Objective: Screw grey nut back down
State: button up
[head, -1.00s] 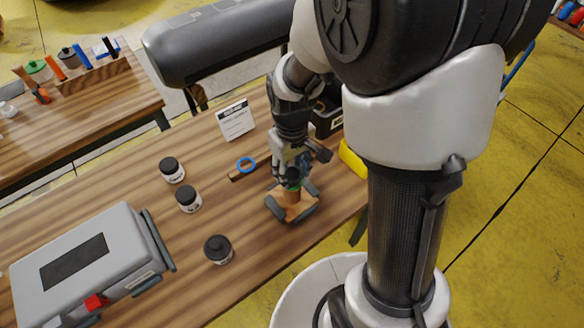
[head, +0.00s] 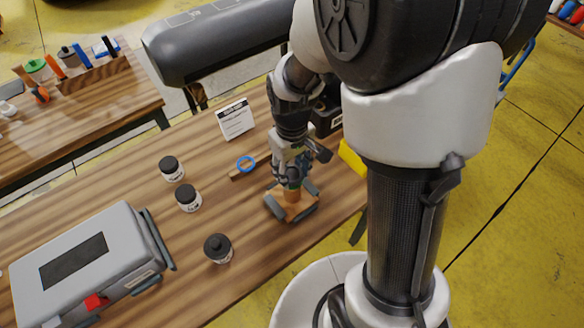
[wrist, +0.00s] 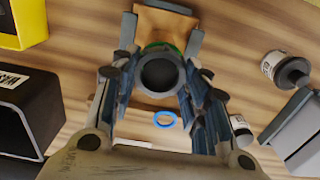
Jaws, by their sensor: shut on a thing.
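The grey nut (wrist: 160,74) shows in the wrist view as a dark grey ring with a round opening, between the two fingers of my gripper (wrist: 163,78). My gripper is shut on it. A green part (wrist: 163,46) shows just behind the nut. Below is a square wooden block (wrist: 163,22), with grey clamp pieces at its sides. In the head view my gripper (head: 291,181) points down over the wooden block (head: 291,206) near the table's front edge. The nut is mostly hidden by the fingers there.
A blue ring (head: 246,164) lies on a wooden strip beside my gripper. Several black-lidded jars (head: 218,248) and a grey case (head: 90,262) stand to the left. A white card (head: 236,120), a black bin (head: 328,115) and a yellow object (head: 352,158) are close by.

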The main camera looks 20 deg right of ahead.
dwell(0.4)
jog(key=m, duration=0.5)
jog(key=shift+m+p, duration=0.3)
jog(key=shift+m, duration=0.1)
jog(key=m, duration=0.5)
jog(key=shift+m+p, duration=0.35)
jog(key=shift+m, duration=0.05)
jog(key=m, duration=0.5)
jog(key=shift+p, duration=0.3)
jog(key=shift+m, duration=0.3)
